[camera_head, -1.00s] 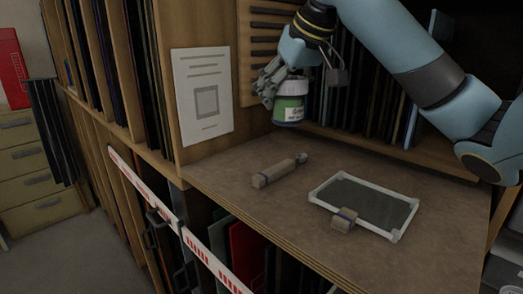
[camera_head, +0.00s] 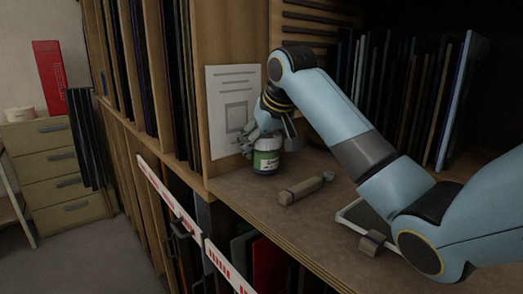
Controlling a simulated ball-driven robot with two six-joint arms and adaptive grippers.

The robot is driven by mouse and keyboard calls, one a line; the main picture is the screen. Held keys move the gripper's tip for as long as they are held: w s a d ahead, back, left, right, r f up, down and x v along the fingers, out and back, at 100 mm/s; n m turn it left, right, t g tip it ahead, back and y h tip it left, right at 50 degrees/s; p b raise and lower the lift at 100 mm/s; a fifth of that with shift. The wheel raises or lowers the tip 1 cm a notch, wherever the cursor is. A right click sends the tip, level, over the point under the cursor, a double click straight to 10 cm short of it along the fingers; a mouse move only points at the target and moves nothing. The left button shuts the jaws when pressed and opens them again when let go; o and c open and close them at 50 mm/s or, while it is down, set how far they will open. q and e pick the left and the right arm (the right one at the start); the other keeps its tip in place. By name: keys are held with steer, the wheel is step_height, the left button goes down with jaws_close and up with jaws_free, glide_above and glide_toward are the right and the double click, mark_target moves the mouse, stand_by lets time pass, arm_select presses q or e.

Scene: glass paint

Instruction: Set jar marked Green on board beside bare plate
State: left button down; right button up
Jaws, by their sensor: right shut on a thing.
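The jar marked Green (camera_head: 266,161), with a green label and pale lid, is in my right gripper (camera_head: 266,136), which is shut on it from above. The jar is upright at the back left of the brown board (camera_head: 245,190). I cannot tell whether its base touches the board. The dark plate in a white frame (camera_head: 347,216) lies on the board to the right, mostly hidden behind my right arm. My left gripper is not in view.
A wooden-handled tool (camera_head: 302,190) lies on the board between jar and plate. A small block (camera_head: 371,243) sits at the plate's front edge. A printed sheet (camera_head: 229,112) hangs behind the jar. Upright sheets (camera_head: 459,100) fill the rack behind.

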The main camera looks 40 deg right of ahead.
steer(key=shift+f, duration=0.6)
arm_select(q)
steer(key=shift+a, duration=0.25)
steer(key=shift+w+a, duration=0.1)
arm_select(e)
steer(key=shift+f, duration=0.15)
steer(key=o, duration=1.6)
steer(key=shift+s+r, duration=0.15)
steer(key=shift+r, duration=0.25)
steer(key=v, duration=1.1)
steer(key=shift+s+a+r, duration=0.1)
steer(key=shift+s+r, duration=0.05)
steer(key=shift+r, duration=0.05)
